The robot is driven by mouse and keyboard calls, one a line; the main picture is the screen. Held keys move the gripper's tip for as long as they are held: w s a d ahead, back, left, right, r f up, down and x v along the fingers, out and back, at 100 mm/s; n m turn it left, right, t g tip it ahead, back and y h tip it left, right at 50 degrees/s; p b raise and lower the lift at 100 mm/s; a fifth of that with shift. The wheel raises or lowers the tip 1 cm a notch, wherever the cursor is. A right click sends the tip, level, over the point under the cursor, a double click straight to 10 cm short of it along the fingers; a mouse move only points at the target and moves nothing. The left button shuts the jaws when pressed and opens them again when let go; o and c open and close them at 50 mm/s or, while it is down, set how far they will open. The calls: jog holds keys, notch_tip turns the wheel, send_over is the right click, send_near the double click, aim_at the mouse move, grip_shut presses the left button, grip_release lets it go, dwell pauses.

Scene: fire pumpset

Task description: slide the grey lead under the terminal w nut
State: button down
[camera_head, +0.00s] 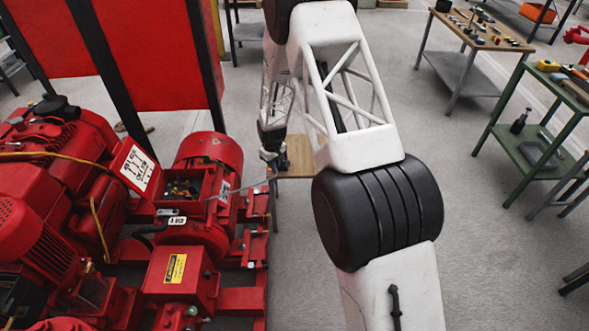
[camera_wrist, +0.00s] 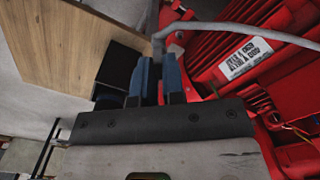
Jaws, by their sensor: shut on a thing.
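My gripper (camera_head: 271,168) hangs beside the small wooden table, to the right of the red motor. In the wrist view its blue-padded fingers (camera_wrist: 157,82) are closed on the end of the grey lead (camera_wrist: 158,45). The lead bends at the fingertips and runs off to the right, in front of the red motor. In the head view the lead (camera_head: 247,186) spans from my gripper to the open terminal box (camera_head: 186,186) on the motor. Small terminals show inside the box, but I cannot tell which is terminal w or make out its nut.
The wooden table (camera_head: 299,156) stands just right of my gripper; a black block (camera_wrist: 118,67) shows by its board in the wrist view. The red pumpset (camera_head: 60,180) and red cabinet (camera_head: 150,50) fill the left. Workbenches with tools (camera_head: 485,28) stand far right; floor between is clear.

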jog(key=s+a+r+n, duration=0.1)
jog(key=a+r+n, duration=0.2)
jog(key=a, duration=0.7)
jog(key=s+a+r+n, duration=0.2)
jog(key=a+r+n, duration=0.1)
jog(key=a, duration=0.7)
jog(key=s+a+r+n, duration=0.1)
jog(key=a+r+n, duration=0.2)
jog(key=a, duration=0.7)
jog(key=shift+s+r+n, duration=0.2)
jog(key=shift+r+n, duration=0.1)
jog(key=shift+r, duration=0.35)
jog(key=shift+d, duration=0.1)
jog(key=shift+f, duration=5.25)
jog(key=shift+f, duration=0.25)
jog(key=shift+a, duration=1.3)
jog(key=c, duration=1)
grip_release()
